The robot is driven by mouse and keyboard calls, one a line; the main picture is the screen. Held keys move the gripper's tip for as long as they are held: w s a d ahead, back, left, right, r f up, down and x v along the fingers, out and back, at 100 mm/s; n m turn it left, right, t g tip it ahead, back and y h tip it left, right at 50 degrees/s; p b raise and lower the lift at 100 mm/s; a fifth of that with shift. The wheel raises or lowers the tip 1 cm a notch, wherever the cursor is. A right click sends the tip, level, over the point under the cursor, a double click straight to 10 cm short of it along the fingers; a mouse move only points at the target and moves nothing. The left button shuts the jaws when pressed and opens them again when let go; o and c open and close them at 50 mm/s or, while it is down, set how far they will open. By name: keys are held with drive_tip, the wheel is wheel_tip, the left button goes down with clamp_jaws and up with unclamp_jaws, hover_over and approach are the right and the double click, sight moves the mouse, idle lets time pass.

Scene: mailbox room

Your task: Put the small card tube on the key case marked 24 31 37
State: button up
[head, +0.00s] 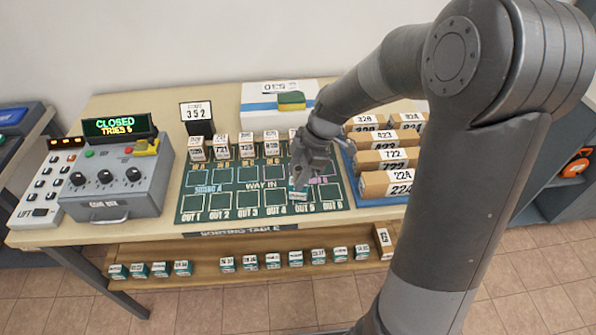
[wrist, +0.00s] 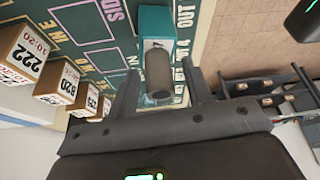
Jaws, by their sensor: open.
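The small card tube (wrist: 158,75) is a grey-brown cylinder in the wrist view, between my two fingers. My gripper (wrist: 161,82) is open, with a finger on either side of the tube. In the head view my gripper (head: 302,172) is low over the right part of the green mat. A teal key case with a white label (wrist: 156,22) lies directly beyond the tube in the wrist view; the tube overlaps it and seems to rest on it, but contact is not clear. The case also shows in the head view (head: 298,192), near OUT 5. Its number is not readable.
Several white-labelled boxes (head: 246,147) stand along the mat's back edge. A blue tray (head: 368,201) of brown parcels is at the right. A control box (head: 118,180) stands left. More teal cases (head: 228,264) line the lower shelf. The mat's front left (head: 220,200) is clear.

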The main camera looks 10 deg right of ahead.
drive_tip(key=s+v, duration=0.1)
drive_tip(key=v, duration=1)
drive_tip(key=s+d+r+m+t+h, duration=0.2)
drive_tip(key=s+r+m+t, duration=0.1)
drive_tip(key=s+m, duration=0.6)
drive_tip(key=s+d+r+m+t+h, duration=0.2)
drive_tip(key=s+d+r+m+t, duration=0.1)
drive_tip(key=s+m, duration=0.7)
drive_tip(key=shift+r+m, duration=0.4)
drive_tip(key=shift+r, duration=0.15)
